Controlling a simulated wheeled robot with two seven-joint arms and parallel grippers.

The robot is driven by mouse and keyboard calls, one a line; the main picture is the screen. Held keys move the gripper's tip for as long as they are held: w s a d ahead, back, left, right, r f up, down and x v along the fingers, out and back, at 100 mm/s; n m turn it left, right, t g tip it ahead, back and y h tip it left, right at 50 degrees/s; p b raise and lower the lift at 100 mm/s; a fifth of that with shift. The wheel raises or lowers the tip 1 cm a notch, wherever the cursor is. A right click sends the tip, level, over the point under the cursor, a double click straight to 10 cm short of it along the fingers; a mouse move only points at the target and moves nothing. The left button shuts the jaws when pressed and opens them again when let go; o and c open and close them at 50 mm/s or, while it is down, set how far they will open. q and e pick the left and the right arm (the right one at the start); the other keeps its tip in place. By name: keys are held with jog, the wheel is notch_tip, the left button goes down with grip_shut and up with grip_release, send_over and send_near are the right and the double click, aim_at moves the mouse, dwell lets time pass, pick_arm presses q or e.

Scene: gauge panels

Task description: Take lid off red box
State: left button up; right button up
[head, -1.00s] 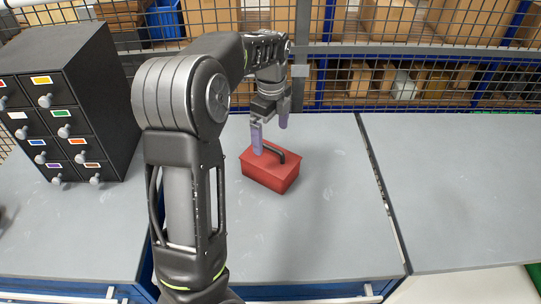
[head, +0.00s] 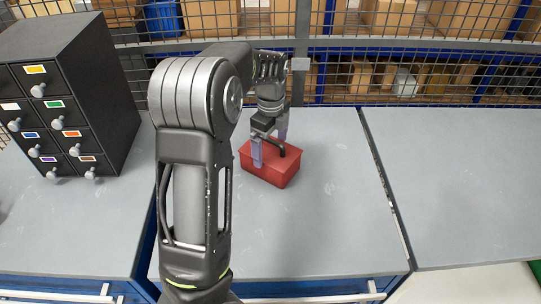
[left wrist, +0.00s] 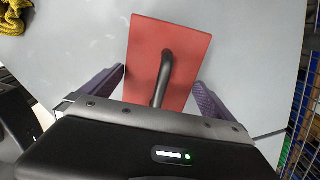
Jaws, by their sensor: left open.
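The red box (head: 268,172) stands on the grey table in the head view, with a red lid on top. A dark bar handle (head: 280,150) rises from the lid and is partly hidden by my gripper. My left gripper (head: 269,153) is open just above the box, pointing down, one finger in front and one behind. In the left wrist view the lid (left wrist: 180,52) lies between the two purple fingers (left wrist: 161,96), with the handle (left wrist: 163,75) running down the middle. The fingers straddle the handle and do not touch it. My right gripper is not in view.
A black drawer cabinet (head: 85,75) with several labelled knobs stands on the left. Wire mesh and shelves with cardboard boxes (head: 390,18) are behind the table. The grey table top (head: 330,205) is clear to the right and in front of the box.

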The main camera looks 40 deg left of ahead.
pick_arm(q)
jog(key=shift+c, duration=0.6)
jog(key=c, duration=1)
jog(key=shift+o, duration=0.2)
notch_tip(320, 180, up, 6)
jog(key=p, duration=0.4)
jog(key=shift+r+b, duration=0.35)
jog(key=shift+r, duration=1.65)
